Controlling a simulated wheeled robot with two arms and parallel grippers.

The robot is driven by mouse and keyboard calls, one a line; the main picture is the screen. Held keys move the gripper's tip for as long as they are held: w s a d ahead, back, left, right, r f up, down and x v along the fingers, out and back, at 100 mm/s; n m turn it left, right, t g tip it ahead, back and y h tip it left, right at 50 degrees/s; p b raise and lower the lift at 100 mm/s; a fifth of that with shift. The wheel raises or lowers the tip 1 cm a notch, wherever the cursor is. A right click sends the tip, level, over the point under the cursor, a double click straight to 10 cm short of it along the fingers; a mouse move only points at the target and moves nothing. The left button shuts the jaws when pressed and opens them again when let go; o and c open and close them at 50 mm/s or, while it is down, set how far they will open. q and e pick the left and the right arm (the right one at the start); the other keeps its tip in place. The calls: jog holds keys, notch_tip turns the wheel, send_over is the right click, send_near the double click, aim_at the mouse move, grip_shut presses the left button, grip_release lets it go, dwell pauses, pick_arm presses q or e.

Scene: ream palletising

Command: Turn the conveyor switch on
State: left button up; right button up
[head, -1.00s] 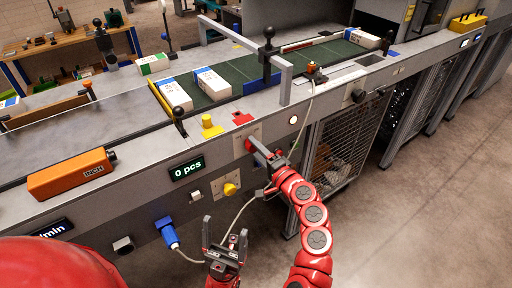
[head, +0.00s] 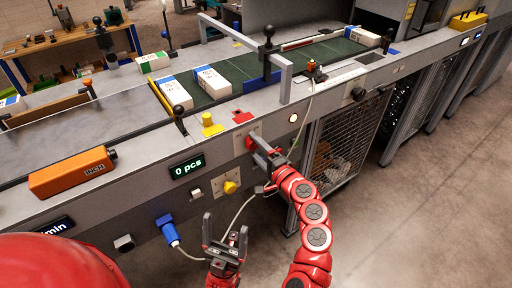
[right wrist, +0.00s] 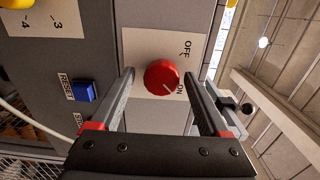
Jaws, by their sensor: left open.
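The conveyor switch is a red round knob (right wrist: 163,77) on a pale plate marked OFF and ON in the right wrist view. Its white mark points toward the ON label. In the head view the knob (head: 250,141) sits on the front panel, partly behind my right gripper (head: 263,153). The right gripper's fingers (right wrist: 160,88) are open, one on each side of the knob, with gaps to both sides. My left gripper (head: 225,238) is open and empty, low in front of the panel.
A blue button (right wrist: 83,91) sits beside the switch plate. A yellow knob (head: 230,187) and a display reading 0 pcs (head: 187,167) are on the panel. White reams (head: 175,94) rest on the green conveyor belt (head: 290,69). A cable hangs between the grippers.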

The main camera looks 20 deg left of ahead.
dwell(0.3)
jog(key=b+v, duration=0.3)
jog(key=v, duration=1.4)
jog(key=shift+b, duration=0.35)
jog(key=shift+s+d, duration=0.15)
